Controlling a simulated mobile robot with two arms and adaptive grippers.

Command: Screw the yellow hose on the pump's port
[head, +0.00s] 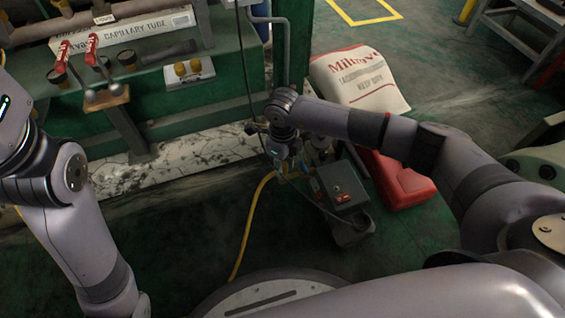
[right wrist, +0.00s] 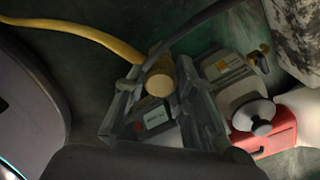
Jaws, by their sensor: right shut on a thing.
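The yellow hose (head: 249,217) rises from the floor in the head view to my right gripper (head: 280,165), which is beside the upper left of the pump. In the right wrist view the hose (right wrist: 92,36) comes in from the upper left. Its yellow end (right wrist: 158,80) sits between the two fingers of my right gripper (right wrist: 160,95), which is shut on it. The dark grey pump (head: 343,188) stands on the floor; its body with a small label (right wrist: 152,124) shows behind the fingers. I cannot tell whether the hose end touches the port. My left gripper is out of view.
A red container (head: 400,183) lies right of the pump, with a white printed sack (head: 360,80) behind. A green bench (head: 190,105) with gauges, a wrench and a capillary tube box (head: 135,33) stands at the left. The floor left of the hose is clear.

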